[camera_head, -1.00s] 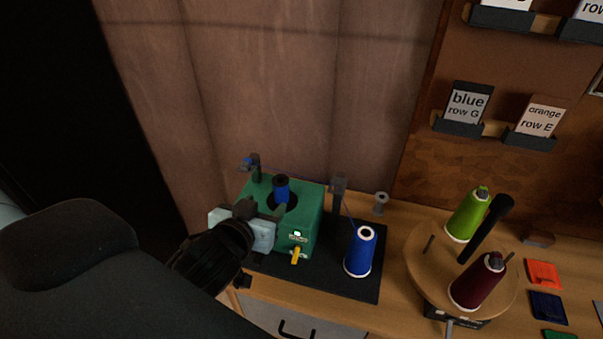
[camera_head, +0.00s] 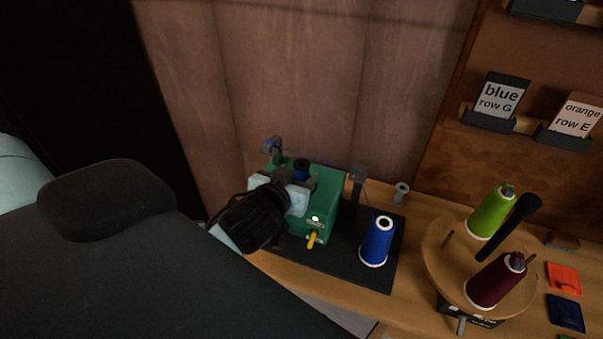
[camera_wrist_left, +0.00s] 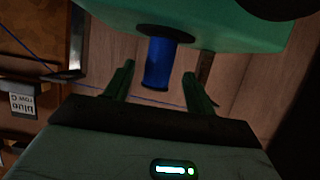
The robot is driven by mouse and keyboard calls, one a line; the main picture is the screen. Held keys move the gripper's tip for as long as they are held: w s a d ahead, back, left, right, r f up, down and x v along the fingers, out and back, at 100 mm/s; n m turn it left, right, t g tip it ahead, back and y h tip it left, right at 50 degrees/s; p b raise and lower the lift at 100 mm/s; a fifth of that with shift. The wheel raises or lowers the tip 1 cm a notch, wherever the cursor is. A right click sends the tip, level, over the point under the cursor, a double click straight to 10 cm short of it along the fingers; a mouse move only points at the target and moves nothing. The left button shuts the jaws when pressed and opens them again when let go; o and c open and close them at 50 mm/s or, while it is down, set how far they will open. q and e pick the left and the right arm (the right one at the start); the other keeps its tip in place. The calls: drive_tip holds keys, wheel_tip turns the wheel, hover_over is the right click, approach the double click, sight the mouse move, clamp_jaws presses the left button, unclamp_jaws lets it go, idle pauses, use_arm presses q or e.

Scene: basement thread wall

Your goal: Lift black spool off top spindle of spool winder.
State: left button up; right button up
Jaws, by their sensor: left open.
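The spool winder is a green box (camera_head: 322,197) on a black mat, with a lit green display and a yellow lever in front. The spool on its top spindle (camera_head: 301,168) has black flanges and is wound with blue thread; its lower part is hidden in the head view. My left gripper (camera_head: 299,183) is open at the winder's top, on the near side of this spool. In the left wrist view the spool (camera_wrist_left: 158,62) stands between the two open fingers (camera_wrist_left: 160,72), with gaps on both sides. My right gripper is not in view.
A large blue thread cone (camera_head: 378,241) stands on the mat (camera_head: 350,268) right of the winder, beside a grey thread post (camera_head: 357,185). A small grey spool (camera_head: 401,193) is behind. A round wooden stand (camera_head: 440,262) with green and maroon cones is further right. The wall is close behind.

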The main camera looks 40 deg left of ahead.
sight(298, 176)
use_arm(q)
drive_tip(key=x, duration=0.3)
drive_tip(key=shift+w+f, duration=0.1)
drive_tip(key=shift+w, duration=0.05)
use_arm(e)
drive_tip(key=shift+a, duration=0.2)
